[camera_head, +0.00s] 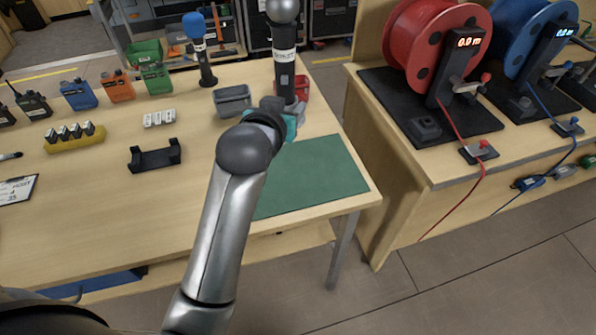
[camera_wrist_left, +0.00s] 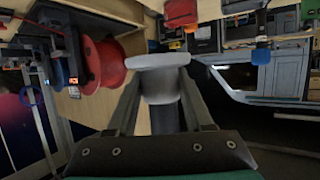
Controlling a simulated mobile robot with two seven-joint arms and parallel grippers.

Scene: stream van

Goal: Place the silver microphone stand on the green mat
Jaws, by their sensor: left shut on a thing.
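The silver microphone stand (camera_head: 284,65) has a silver ball head, a dark shaft and a pale label. It is upright at the back edge of the green mat in the head view. My left gripper (camera_head: 283,107) is shut on its lower part. In the left wrist view, a grey flared part of the silver microphone stand (camera_wrist_left: 160,80) sits between the fingers. Its base is mostly hidden, so I cannot tell whether it touches the table. The green mat (camera_head: 315,175) lies empty at the table's right front corner, partly covered by my left arm. My right gripper is not in view.
A blue-headed microphone stand (camera_head: 204,55) and a grey bin (camera_head: 232,100) stand left of the gripper. A red object (camera_head: 302,87) is close behind it. A black cradle (camera_head: 155,156) lies further left. Red (camera_head: 425,40) and blue reels (camera_head: 530,35) stand on the right bench.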

